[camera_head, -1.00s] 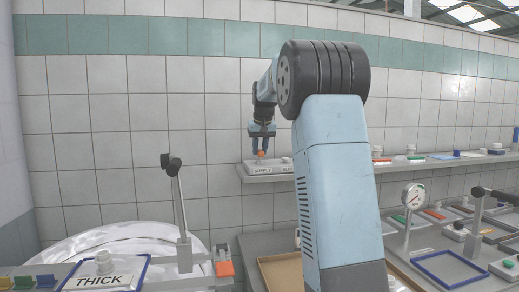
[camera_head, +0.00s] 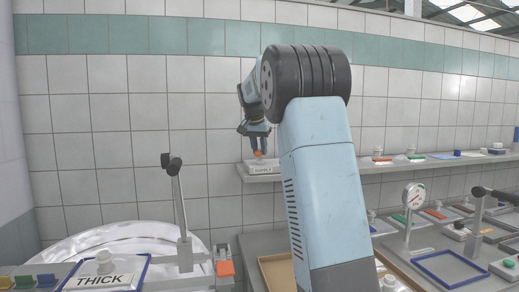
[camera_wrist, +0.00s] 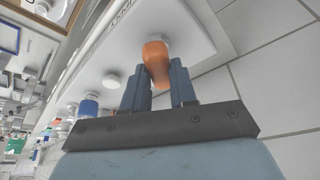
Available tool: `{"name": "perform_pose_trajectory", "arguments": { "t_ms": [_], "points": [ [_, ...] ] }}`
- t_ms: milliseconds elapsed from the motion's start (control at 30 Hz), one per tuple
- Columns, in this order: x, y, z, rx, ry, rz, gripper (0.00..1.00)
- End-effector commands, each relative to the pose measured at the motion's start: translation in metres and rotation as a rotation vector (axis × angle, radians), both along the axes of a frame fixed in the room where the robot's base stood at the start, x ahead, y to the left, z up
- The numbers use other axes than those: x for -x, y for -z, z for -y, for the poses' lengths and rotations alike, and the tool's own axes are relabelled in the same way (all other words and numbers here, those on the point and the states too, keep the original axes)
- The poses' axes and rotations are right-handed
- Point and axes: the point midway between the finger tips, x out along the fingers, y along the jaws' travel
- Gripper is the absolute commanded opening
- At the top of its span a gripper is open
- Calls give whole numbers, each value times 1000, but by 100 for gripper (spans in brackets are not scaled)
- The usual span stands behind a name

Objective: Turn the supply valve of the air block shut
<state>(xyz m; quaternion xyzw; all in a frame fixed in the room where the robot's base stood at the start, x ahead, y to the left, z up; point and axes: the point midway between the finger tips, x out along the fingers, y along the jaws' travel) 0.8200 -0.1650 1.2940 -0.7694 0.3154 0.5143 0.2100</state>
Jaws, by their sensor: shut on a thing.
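The air block (camera_head: 263,169) is a pale block with a SUPPLY label on the wall shelf. Its supply valve has an orange handle (camera_wrist: 157,61), which stands out from the block in the wrist view. My gripper (camera_wrist: 159,72) is shut on this handle, with one dark finger on each side. In the head view, my gripper (camera_head: 258,151) points down at the block, and only a little orange shows below the fingers. The right part of the block is hidden behind my arm in the head view. In the wrist view a white round knob (camera_wrist: 111,80) is beside the handle, clear of the fingers.
The shelf (camera_head: 398,167) runs right along the tiled wall with several small items. In the wrist view a blue-banded knob (camera_wrist: 89,106) is left of my gripper.

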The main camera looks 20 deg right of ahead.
Motion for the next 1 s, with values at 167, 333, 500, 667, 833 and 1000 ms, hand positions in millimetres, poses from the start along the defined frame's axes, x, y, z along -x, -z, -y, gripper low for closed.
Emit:
{"name": "perform_pose_trajectory", "arguments": {
  "t_ms": [167, 333, 500, 667, 833, 1000],
  "points": [
    [-2, 0, -3, 0, 165, 0, 0],
    [-3, 0, -4, 0, 326, 1, 0],
    [-4, 0, -4, 0, 487, 1, 0],
    [-5, 0, -4, 0, 633, 2, 0],
    [-6, 0, -4, -2, 771, 3, 0],
    [-7, -1, -4, -2, 879, 4, 0]
  ]
}}
